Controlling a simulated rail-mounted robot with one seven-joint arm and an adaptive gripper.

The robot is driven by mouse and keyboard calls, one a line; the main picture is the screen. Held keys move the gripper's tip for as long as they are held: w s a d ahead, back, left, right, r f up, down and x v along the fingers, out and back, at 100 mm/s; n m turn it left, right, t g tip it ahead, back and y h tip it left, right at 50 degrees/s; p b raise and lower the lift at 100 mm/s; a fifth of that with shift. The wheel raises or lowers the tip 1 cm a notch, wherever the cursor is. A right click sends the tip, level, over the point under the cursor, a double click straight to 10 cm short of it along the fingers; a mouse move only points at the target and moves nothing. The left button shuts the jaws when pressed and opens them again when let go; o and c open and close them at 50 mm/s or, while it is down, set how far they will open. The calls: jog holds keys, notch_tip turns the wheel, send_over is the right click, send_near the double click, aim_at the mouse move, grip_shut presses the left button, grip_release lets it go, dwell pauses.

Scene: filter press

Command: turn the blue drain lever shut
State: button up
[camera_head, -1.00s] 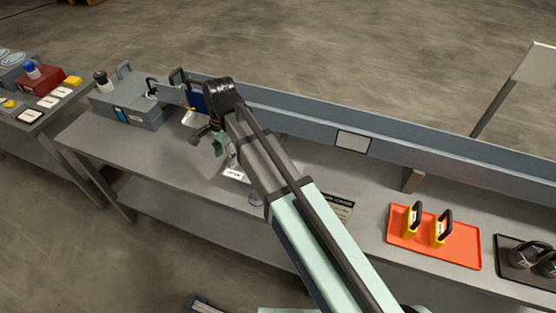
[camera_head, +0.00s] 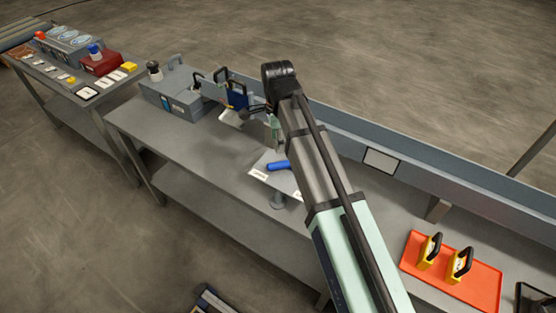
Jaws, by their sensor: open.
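The blue drain lever (camera_head: 278,166) lies roughly level on a pale plate (camera_head: 284,184) with white labels, above a round grey fitting at the bench's front edge. Its right end is hidden behind my arm. My gripper (camera_head: 256,108) is small and partly hidden at the far end of my arm. It is open, over the bench beyond the lever, and apart from it. I see nothing in its jaws.
A grey box (camera_head: 170,93) with a black knob stands on the bench at left. Dark blue, hook-handled items (camera_head: 237,95) stand along the back ledge. An orange tray (camera_head: 452,280) with two yellow handled blocks is at right. The bench left of the lever is clear.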

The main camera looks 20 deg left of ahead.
aim_at(278, 164)
notch_tip(278, 164, down, 11)
jog(key=shift+r+p, duration=0.2)
jog(key=shift+p, duration=0.9)
grip_shut()
